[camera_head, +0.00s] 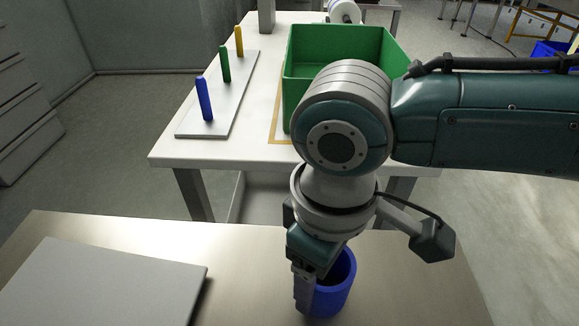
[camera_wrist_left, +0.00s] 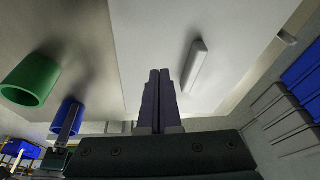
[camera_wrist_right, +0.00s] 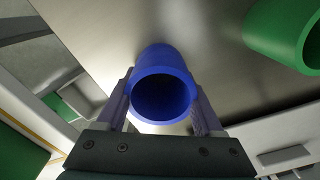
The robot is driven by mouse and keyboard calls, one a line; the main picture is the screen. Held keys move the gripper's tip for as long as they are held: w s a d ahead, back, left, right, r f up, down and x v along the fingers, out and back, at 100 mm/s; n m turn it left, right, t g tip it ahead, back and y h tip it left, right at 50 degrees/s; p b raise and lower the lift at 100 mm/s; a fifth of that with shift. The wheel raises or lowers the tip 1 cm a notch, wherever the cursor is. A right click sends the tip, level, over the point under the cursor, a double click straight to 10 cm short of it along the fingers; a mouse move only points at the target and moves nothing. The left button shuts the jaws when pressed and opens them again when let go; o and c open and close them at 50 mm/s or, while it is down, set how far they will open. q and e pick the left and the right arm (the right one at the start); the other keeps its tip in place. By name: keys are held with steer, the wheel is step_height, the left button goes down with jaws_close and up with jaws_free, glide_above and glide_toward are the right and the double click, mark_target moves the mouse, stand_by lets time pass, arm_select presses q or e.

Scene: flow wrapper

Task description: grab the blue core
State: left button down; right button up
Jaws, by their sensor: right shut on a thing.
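The blue core (camera_head: 340,299) is a hollow blue cylinder near the front of the metal table. My right gripper (camera_head: 318,292) is shut on it, pointing down from above. In the right wrist view the blue core (camera_wrist_right: 159,60) sits between the two fingers, with its open end facing the camera. I cannot tell whether it touches the table. The blue core also shows in the left wrist view (camera_wrist_left: 66,112), beside a green core (camera_wrist_left: 30,80). My left gripper (camera_wrist_left: 158,98) is shut and empty; it is outside the head view.
A grey plate (camera_head: 100,285) lies at the table's left. Beyond a gap, a white table (camera_head: 165,155) holds a pegboard (camera_head: 220,110) with blue, green and yellow pegs, and a green bin (camera_head: 310,50) partly hidden by my right arm. A green core (camera_wrist_right: 280,30) is near the blue one.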

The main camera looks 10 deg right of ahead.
steer(key=c, duration=0.4)
steer(key=shift+c, duration=0.2)
